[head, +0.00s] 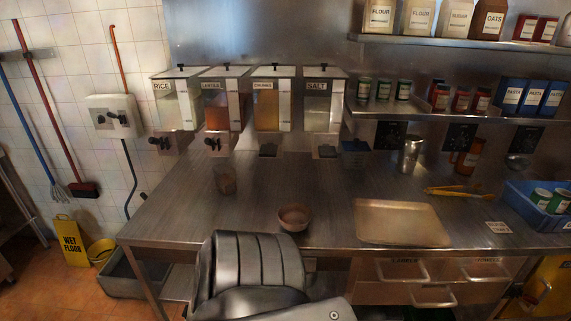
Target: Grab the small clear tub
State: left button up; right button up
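A small see-through tub (226,180) stands upright on the left part of the steel counter (180,205), below the dispensers. It is dim and hard to tell from the counter; I cannot tell whether it holds anything. Neither of my grippers shows in the head view, so nothing of mine is seen touching the tub. A part of my own body fills the bottom middle and hides some of the counter's front edge.
A small brown bowl (294,218) sits near the front edge, right of the tub. A tray (400,222), yellow tongs (455,191) and a blue crate (535,208) lie further right. Wall dispensers (267,100) hang above the back. The counter around the tub is clear.

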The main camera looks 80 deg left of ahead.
aim_at(225, 176)
jog(key=z, duration=0.1)
jog(key=i, duration=1.25)
jog(key=u, duration=2.45)
